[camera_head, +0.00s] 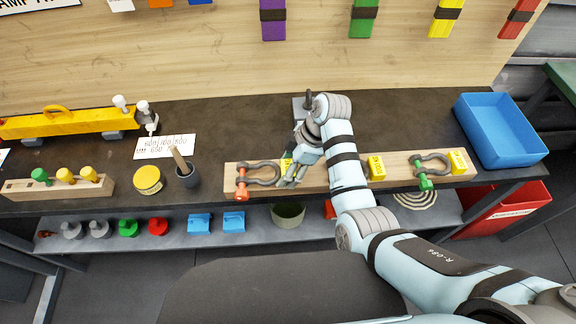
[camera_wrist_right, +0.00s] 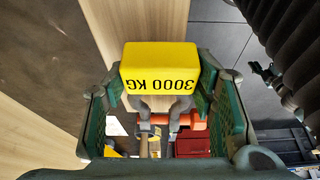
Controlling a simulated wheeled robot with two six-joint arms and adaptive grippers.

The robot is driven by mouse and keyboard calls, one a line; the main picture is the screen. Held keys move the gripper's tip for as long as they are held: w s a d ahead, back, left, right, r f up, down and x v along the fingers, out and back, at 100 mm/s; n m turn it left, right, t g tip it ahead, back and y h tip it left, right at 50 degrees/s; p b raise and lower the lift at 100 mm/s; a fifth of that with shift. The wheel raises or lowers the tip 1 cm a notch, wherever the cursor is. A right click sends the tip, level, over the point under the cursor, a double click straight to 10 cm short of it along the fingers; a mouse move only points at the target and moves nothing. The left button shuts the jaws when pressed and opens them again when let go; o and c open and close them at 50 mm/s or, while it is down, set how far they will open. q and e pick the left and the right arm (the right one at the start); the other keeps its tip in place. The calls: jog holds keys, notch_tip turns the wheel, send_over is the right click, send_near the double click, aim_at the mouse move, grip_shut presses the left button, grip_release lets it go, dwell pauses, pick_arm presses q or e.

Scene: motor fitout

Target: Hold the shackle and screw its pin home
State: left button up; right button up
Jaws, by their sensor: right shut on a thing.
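A grey shackle (camera_head: 264,181) with an orange pin (camera_head: 241,183) is at the left end of the light wooden board (camera_head: 315,176). A yellow block (camera_head: 286,164) sits at the shackle's bow; in the right wrist view the block (camera_wrist_right: 160,68) reads 3000 KG. My right gripper (camera_head: 289,176) is shut on this block, a finger on each side. The shackle (camera_wrist_right: 143,107) and orange pin (camera_wrist_right: 192,122) show beyond it in the right wrist view. How deep the pin sits is unclear. A second shackle (camera_head: 432,158) with a green pin (camera_head: 424,179) is at the right. My left gripper is out of view.
Another yellow block (camera_head: 376,168) sits on the board beside my right arm. A blue bin (camera_head: 499,134) is at the right. A dark cup (camera_head: 187,177) with a stick, a yellow tin (camera_head: 148,180) and a peg block (camera_head: 58,188) stand left. My right arm hides the board's middle.

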jog(key=shift+f+b, duration=0.3)
jog(key=shift+f, duration=0.3)
jog(key=shift+f, duration=0.35)
jog(key=shift+f, duration=0.1)
jog(key=o, duration=1.4)
jog(key=shift+c, duration=0.6)
jog(key=c, duration=1.2)
jog(key=shift+o, duration=0.2)
